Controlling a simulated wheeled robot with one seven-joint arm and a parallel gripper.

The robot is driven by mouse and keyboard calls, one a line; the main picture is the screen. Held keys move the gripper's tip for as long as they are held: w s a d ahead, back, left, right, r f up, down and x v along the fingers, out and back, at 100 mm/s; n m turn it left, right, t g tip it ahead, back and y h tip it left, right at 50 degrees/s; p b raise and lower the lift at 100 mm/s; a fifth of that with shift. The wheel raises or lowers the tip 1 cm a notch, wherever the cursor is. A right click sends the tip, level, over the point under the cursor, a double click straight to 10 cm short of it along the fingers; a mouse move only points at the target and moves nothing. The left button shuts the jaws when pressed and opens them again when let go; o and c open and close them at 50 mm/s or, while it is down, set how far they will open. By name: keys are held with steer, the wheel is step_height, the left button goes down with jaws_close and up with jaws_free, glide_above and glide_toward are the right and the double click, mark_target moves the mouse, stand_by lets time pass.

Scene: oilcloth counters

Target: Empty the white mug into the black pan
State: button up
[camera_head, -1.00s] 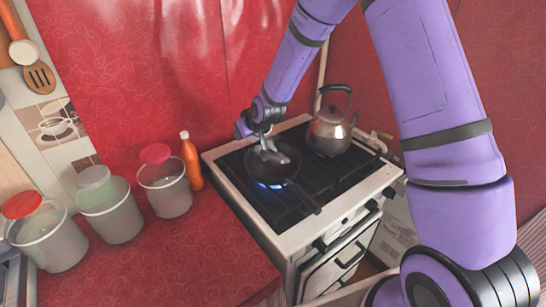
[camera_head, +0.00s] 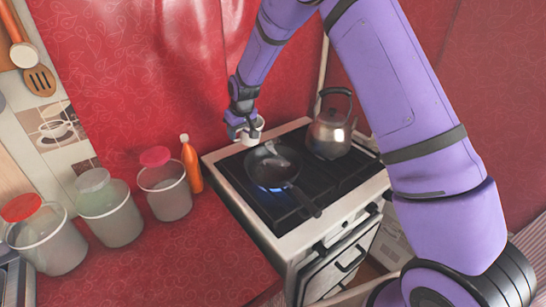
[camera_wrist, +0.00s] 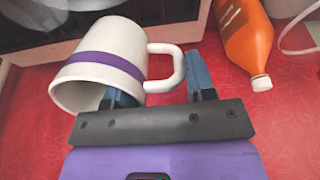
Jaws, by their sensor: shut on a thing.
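The white mug (camera_head: 257,126) with a purple band (camera_wrist: 105,62) is held by my gripper (camera_head: 243,135), above the back left part of the stove. In the wrist view, my gripper's fingers (camera_wrist: 160,88) stand either side of the mug's handle side, the left one at the open rim. The mug's inside is mostly hidden. The black pan (camera_head: 262,172) sits on the front left burner, below and to the right of the mug, apart from it. A pale grey patch (camera_head: 282,161) shows in the pan; I cannot tell what it is.
A blue flame shows under the pan. A kettle (camera_head: 329,133) stands at the stove's (camera_head: 290,240) back right. An orange bottle (camera_head: 191,165) and several lidded jars stand on the red counter (camera_head: 185,255) to the left. The counter's front is clear.

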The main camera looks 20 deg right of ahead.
steer(key=shift+w+a+f+g+h+b, duration=0.2)
steer(key=shift+w+g+h+b, duration=0.1)
steer(key=shift+w+g, duration=0.35)
steer(key=shift+w+a+f+g+h+b, duration=0.1)
steer(key=shift+w+a+g+h+b, duration=0.25)
steer(key=shift+g, duration=0.5)
steer(key=shift+w+d, duration=0.15)
